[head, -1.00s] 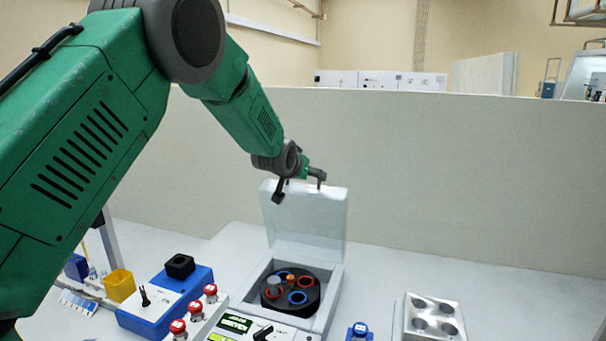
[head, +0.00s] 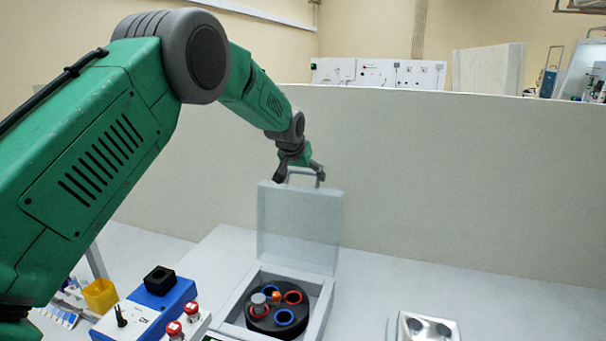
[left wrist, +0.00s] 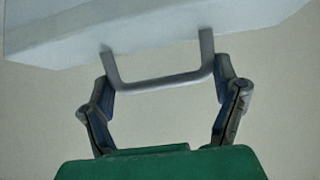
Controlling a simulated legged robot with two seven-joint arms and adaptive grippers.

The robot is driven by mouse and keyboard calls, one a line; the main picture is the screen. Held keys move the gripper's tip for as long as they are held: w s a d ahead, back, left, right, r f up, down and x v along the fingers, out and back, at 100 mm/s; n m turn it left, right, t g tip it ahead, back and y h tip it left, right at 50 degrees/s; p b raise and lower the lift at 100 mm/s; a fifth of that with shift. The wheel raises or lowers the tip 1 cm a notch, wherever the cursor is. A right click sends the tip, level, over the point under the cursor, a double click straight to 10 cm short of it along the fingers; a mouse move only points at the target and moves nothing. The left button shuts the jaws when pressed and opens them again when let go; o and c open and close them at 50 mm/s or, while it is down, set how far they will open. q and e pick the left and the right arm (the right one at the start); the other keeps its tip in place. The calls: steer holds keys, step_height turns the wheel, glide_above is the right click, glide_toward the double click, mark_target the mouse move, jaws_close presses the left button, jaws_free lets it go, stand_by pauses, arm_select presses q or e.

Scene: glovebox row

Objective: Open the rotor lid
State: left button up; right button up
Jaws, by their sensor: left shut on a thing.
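The rotor lid (head: 298,228) is a clear, pale panel standing roughly upright at the back of the white rotor housing (head: 321,311). The dark round rotor (head: 268,327), with red and blue rings, shows uncovered in front of it. A grey U-shaped handle (head: 306,171) sits on the lid's top edge. My left gripper (head: 300,177) is shut on this handle. In the left wrist view the gripper's two fingers (left wrist: 166,78) press the handle (left wrist: 160,82) from both sides, with the pale lid (left wrist: 150,25) above. My right gripper is not in view.
A blue-and-white box (head: 150,307) with a black knob, red-capped buttons (head: 174,328) and a yellow cup (head: 100,295) stand at left. A metal block with holes (head: 428,329) is at right. A beige partition (head: 450,180) rises behind. The bench between housing and block is clear.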

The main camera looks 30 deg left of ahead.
arm_select(q)
steer(key=shift+s+d+f, duration=0.1)
steer(key=shift+s+f, duration=0.1)
steer(key=shift+f, duration=0.2)
steer(key=o, duration=1.5)
steer(key=shift+w+r, duration=0.15)
steer(key=shift+r, duration=0.1)
steer(key=shift+r, duration=0.25)
steer(key=v, duration=1.1)
